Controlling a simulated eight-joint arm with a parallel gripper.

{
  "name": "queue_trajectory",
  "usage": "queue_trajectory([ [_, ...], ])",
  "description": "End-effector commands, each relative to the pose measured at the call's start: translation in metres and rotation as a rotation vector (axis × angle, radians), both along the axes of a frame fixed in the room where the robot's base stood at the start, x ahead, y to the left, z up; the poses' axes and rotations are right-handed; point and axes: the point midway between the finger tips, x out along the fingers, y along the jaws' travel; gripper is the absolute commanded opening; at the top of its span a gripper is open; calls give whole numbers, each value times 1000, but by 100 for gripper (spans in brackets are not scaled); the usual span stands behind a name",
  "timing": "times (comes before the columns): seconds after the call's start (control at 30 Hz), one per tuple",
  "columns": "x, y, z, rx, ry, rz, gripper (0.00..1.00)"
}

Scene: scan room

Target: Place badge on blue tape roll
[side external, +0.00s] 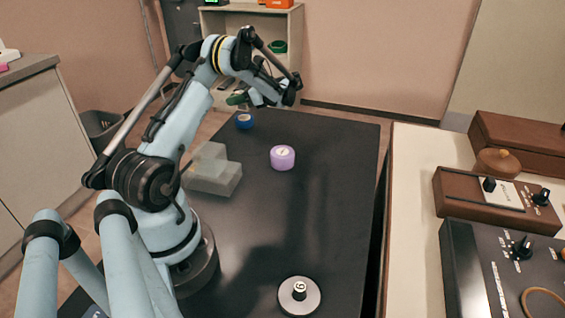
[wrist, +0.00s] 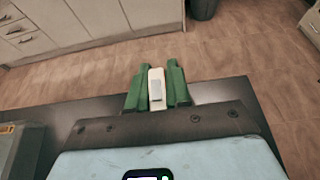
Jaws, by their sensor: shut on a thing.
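My gripper (side external: 238,98) is raised above the far left edge of the dark table in the side external view. In the wrist view its green fingers (wrist: 156,72) are shut on a small pale badge (wrist: 157,92) with a grey patch. The badge is hard to make out in the side external view. The blue tape roll (side external: 244,121) sits on the far end of the dark table, just below my gripper in the picture. The wrist view does not show the roll. The badge and the roll look apart.
A purple tape roll (side external: 282,160) stands mid-table, right of a translucent box (side external: 213,173). A white disc with a dark knob (side external: 299,295) lies at the near end. Brown and black control boxes (side external: 497,200) sit on the pale counter at right. The table's middle right is clear.

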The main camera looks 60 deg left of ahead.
Motion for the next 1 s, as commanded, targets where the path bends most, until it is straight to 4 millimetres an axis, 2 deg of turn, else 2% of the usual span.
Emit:
queue_trajectory([
  [0.1,0,0,-16,0,0,0,0],
  [0.2,0,0,-22,0,0,0,0],
  [0.57,0,-1,-25,0,0,0,0],
  [0.6,0,-1,-25,0,0,0,22],
  [0.73,0,-1,-25,0,0,0,42],
  [0.77,0,-1,-25,0,0,0,44],
  [1.0,0,-1,-25,0,0,0,44],
])
